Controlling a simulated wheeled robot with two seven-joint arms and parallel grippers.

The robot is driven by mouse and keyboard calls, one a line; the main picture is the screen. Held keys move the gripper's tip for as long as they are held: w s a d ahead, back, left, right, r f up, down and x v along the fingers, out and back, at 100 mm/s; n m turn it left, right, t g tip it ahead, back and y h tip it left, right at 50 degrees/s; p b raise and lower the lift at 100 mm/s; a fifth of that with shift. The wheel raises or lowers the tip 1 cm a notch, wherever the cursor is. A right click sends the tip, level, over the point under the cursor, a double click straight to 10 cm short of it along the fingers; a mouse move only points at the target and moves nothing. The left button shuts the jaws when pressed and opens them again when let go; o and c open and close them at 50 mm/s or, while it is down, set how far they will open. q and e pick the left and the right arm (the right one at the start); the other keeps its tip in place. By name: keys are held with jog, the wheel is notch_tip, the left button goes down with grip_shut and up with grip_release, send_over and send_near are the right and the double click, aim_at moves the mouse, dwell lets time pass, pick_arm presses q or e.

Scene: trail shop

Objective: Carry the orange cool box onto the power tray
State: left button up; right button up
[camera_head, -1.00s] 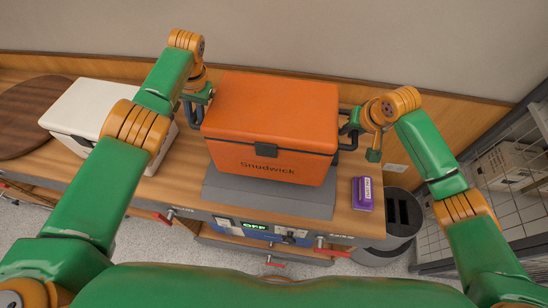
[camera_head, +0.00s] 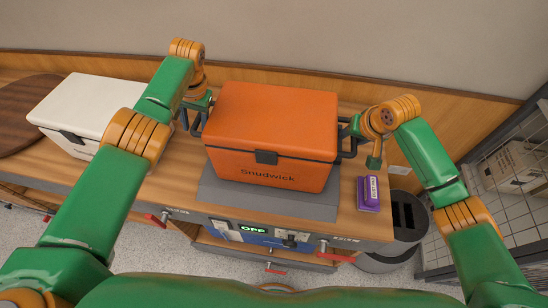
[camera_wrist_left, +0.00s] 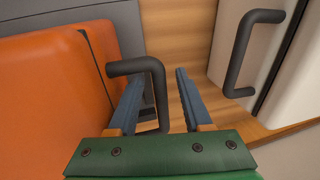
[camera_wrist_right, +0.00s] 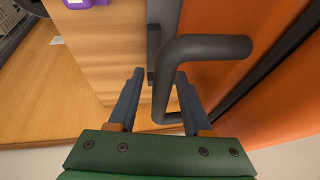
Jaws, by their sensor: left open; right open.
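The orange cool box (camera_head: 275,110) is upright on the grey power tray (camera_head: 265,202), whose front part shows bare; the box hides the rest. My left gripper (camera_head: 197,103) is open at the box's left handle. In the left wrist view that dark handle (camera_wrist_left: 158,95) stands between the spread fingers (camera_wrist_left: 160,92). My right gripper (camera_head: 352,128) is open at the right handle. In the right wrist view the handle (camera_wrist_right: 205,48) passes between the spread fingers (camera_wrist_right: 160,88). Neither gripper is closed on a handle.
A white cool box (camera_head: 82,105) stands left, beside a round dark wooden board (camera_head: 30,112). A small purple box (camera_head: 369,194) is right of the tray. The panel display (camera_head: 253,229) reads OFF. A grey bin (camera_head: 400,222) and a wire rack (camera_head: 500,165) are right.

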pick_arm(q)
jog(key=v, duration=1.2)
pick_arm(e)
jog(key=v, duration=1.2)
jog(key=shift+w, duration=0.1)
